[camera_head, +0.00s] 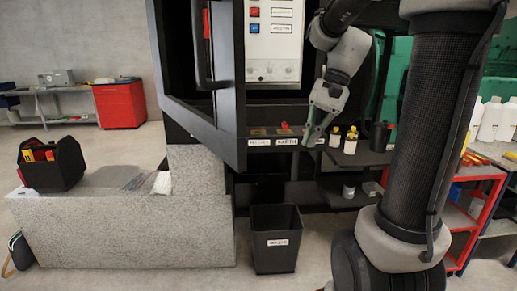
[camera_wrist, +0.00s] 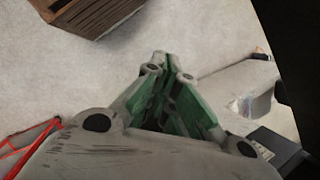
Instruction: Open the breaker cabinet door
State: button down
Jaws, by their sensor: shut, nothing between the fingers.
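A black cabinet stands at the centre of the head view. Its black door (camera_head: 229,100) stands swung out on the left side, with a red and black handle (camera_head: 206,22) on it. Inside, a pale panel (camera_head: 272,50) with red and blue switches shows. I cannot tell from its labels whether this is the breaker cabinet. My gripper (camera_head: 312,136) is to the right of the door, apart from it, pointing down in front of a shelf ledge. In the wrist view my gripper (camera_wrist: 166,72) is shut and empty, its fingers together above the floor.
A black bin (camera_head: 277,240) stands below the cabinet. A stone block (camera_head: 120,225) with a black tool tote (camera_head: 52,165) is at left. A red shelf cart (camera_head: 476,215) with bottles is at right. A wooden crate (camera_wrist: 92,15) shows in the wrist view.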

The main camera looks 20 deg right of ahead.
jog(key=w+a+r+m+g+y, duration=0.2)
jog(key=w+a+r+m+y, duration=0.15)
jog(key=r+m, duration=0.25)
jog(key=a+r+x, duration=0.2)
jog(key=x, duration=1.1)
jog(key=shift+s, duration=0.25)
jog(key=shift+a, duration=0.1)
jog(key=s+a+m+t, duration=0.2)
jog(key=a, duration=1.1)
jog(key=s+a+m+t, duration=0.1)
jog(key=s+a, duration=0.1)
jog(key=a, duration=1)
jog(key=w+a, duration=0.4)
jog(key=a, duration=1)
jog(key=w+a, duration=0.4)
jog(key=a, duration=0.9)
jog(key=shift+a+m+t, duration=0.3)
jog(key=shift+a+m, duration=0.1)
